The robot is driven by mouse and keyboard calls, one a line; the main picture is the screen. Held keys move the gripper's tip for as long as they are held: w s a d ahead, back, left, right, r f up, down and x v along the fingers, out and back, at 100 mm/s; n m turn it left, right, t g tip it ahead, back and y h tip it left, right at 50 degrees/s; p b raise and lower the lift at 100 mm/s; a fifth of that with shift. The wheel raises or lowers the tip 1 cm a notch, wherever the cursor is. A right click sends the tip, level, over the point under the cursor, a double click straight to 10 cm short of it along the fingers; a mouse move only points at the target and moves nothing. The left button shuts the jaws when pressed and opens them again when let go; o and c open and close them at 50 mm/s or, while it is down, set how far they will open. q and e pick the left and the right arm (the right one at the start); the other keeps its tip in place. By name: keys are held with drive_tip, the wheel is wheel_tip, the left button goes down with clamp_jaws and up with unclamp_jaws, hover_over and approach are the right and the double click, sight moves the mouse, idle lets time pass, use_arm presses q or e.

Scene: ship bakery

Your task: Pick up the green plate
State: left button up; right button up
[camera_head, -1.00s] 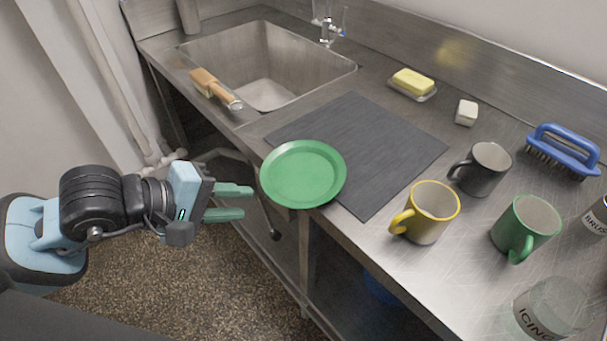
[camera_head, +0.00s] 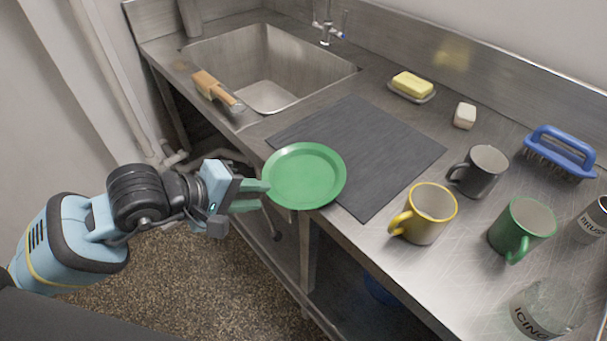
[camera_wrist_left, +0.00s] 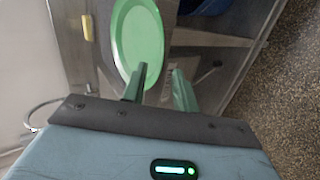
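The green plate (camera_head: 305,176) lies flat at the front edge of the steel counter, partly on the dark mat, with its near rim sticking out over the edge. My left gripper (camera_head: 262,194) is at the left side of its rim, the fingertips reaching the rim or just short of it; I cannot tell whether they touch. In the left wrist view the plate (camera_wrist_left: 138,38) lies just beyond the fingers of the left gripper (camera_wrist_left: 160,70), which are apart with nothing visibly held. My right gripper is not in view.
The dark mat (camera_head: 375,150) lies behind the plate. A yellow mug (camera_head: 430,215), a black mug (camera_head: 481,172) and a green mug (camera_head: 523,226) stand to the right. A sink (camera_head: 262,65) with a wooden-handled tool (camera_head: 210,86) on its front edge is behind.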

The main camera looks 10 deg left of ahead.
sight(269, 194)
use_arm(q)
drive_tip(key=shift+x, duration=1.5)
drive_tip(key=shift+w+a, duration=0.1)
clamp_jaws()
